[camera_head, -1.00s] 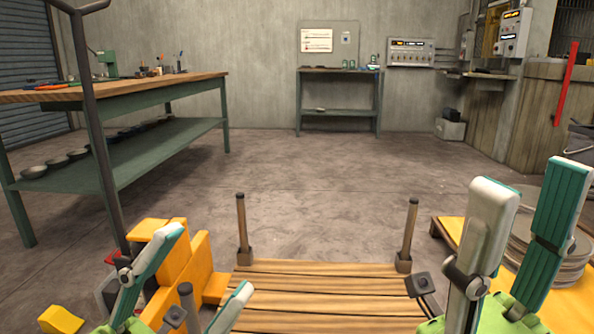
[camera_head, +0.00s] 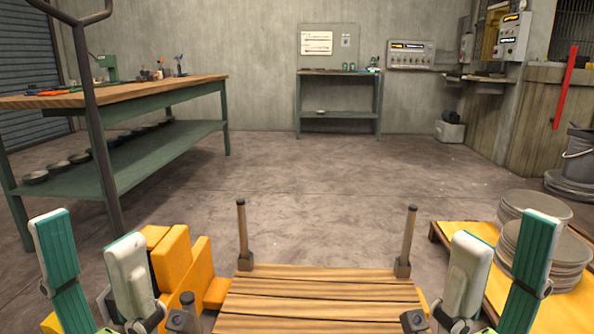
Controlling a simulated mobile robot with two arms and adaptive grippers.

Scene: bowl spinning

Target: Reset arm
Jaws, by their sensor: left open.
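My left gripper (camera_head: 89,228) is at the lower left, its two white and teal fingers upright and apart, with nothing between them. My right gripper (camera_head: 505,230) is at the lower right, its fingers also upright and spread, with nothing seen held. It stands in front of the yellow-topped pallet with stacked grey discs. The bases of both grippers are partly cut off by the bottom edge.
A slatted wooden platform (camera_head: 315,299) with two short posts lies between my grippers. Orange blocks (camera_head: 180,268) stand beside my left gripper. Grey disc stacks (camera_head: 563,255) are at right. A workbench (camera_head: 150,93) stands at left. The middle floor is clear.

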